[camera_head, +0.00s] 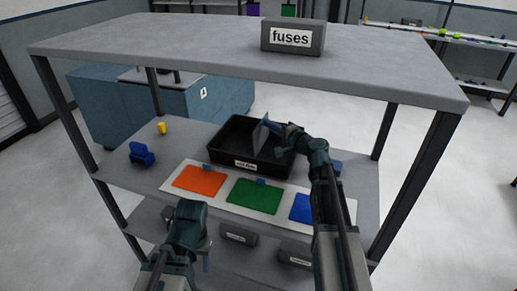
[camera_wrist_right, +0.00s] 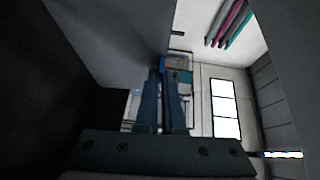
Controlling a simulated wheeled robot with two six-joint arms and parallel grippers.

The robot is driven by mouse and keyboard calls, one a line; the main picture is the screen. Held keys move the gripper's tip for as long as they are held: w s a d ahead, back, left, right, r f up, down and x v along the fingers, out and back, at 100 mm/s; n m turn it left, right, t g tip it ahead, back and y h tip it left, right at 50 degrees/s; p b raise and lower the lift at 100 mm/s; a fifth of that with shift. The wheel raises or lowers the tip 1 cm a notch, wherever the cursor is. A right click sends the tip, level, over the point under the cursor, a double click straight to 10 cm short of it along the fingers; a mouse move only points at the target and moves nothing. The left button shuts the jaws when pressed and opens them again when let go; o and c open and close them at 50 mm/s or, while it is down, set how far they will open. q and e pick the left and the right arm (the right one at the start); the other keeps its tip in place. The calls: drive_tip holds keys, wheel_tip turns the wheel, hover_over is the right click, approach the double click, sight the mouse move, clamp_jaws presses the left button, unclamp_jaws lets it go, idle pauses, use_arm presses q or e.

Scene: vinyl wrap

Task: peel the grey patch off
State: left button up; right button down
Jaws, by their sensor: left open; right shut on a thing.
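The grey patch (camera_head: 260,135) is off the white board (camera_head: 218,204), held up on edge above the black bin (camera_head: 222,155). My right gripper (camera_head: 277,131) is shut on one edge of it. In the right wrist view, my right gripper's fingers (camera_wrist_right: 160,72) are close together and a large grey surface (camera_wrist_right: 105,40), probably the patch, fills the upper left. The board carries an orange patch (camera_head: 199,180), a green patch (camera_head: 253,197) and a blue patch (camera_head: 301,208), partly hidden by my right arm. My left gripper (camera_head: 206,262) is open and empty, low in front of the shelf.
A blue object (camera_head: 142,154) and a small yellow one (camera_head: 162,128) stand on the shelf's left. The upper shelf (camera_head: 180,45) with a fuses box (camera_head: 292,37) overhangs the work level. Dark posts (camera_head: 408,195) bound the sides. Grey boxes (camera_head: 238,235) sit below.

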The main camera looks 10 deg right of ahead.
drive_tip(key=c, duration=1)
unclamp_jaws()
drive_tip(key=shift+o, duration=0.2)
drive_tip(key=v, duration=1.3)
drive_tip(key=shift+s+p, duration=0.35)
drive_tip(key=shift+p, duration=0.05)
drive_tip(key=shift+d+r, duration=0.1)
